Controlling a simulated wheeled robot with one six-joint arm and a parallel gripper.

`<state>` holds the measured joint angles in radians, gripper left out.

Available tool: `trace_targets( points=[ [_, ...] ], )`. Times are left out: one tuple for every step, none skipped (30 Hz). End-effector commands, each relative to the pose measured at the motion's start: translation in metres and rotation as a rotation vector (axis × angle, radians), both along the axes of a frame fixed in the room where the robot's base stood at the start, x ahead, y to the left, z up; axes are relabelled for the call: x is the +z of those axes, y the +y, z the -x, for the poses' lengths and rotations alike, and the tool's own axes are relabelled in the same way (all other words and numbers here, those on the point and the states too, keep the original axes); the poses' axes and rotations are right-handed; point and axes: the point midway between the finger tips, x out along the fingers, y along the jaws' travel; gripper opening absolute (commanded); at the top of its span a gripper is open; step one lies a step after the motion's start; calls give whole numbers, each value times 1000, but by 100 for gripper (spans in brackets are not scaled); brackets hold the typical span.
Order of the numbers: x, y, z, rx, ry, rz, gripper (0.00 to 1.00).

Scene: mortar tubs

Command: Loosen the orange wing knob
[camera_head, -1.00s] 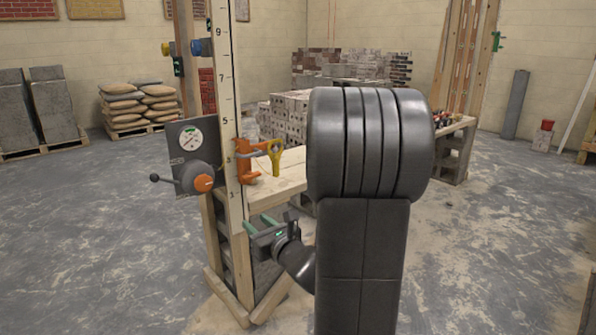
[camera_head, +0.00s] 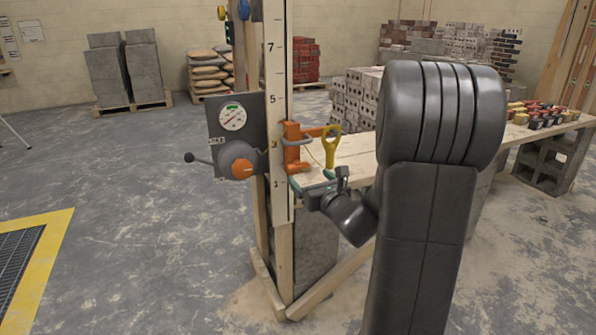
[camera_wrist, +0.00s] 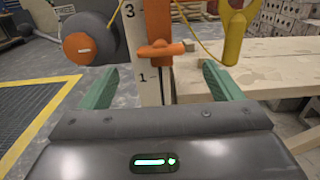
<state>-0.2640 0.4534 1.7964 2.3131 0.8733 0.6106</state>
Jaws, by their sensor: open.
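The orange wing knob (camera_wrist: 161,48) is a T-shaped piece low on the orange clamp (camera_wrist: 157,18), which sits on the pale numbered post (camera_wrist: 132,45). Its wings lie roughly level across the picture. In the head view the clamp (camera_head: 292,148) is on the right side of the post, and the knob's outline is hard to tell there. My gripper (camera_wrist: 160,68) is open and empty, its green fingers left and right of the knob in the wrist view. In the head view my gripper (camera_head: 311,181) is just below the clamp. I see no contact with the knob.
A grey gauge box (camera_head: 239,120) with an orange-hubbed lever (camera_head: 238,161) is left of the post. A yellow handle (camera_head: 331,145) stands right of the clamp, above the wooden bench (camera_head: 358,160). A thin cord hangs near the clamp. The floor at left is open.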

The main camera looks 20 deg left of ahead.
Motion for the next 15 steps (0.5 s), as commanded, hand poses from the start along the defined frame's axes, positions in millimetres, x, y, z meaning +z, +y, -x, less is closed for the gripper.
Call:
trace_targets(
  points=[
    [-2,10,-7,4,-1,0,85],
    [-2,15,-12,4,-1,0,85],
    [-2,21,-17,4,-1,0,85],
    [-1,25,-21,3,-2,-1,85],
    [-2,29,-24,2,-1,0,85],
    [-2,35,-29,2,-1,-1,85],
    [-1,39,-31,3,-1,-1,85],
    [-1,42,-35,2,-1,-1,85],
    [-1,45,-38,1,0,0,85],
    [-1,47,-40,1,0,0,85],
    [-1,50,-42,1,-1,-1,85],
    [-1,52,-44,1,0,0,85],
    [-1,53,-45,1,0,0,85],
    [0,55,-46,1,0,0,85],
    [0,56,-47,1,0,0,85]
  ],
)
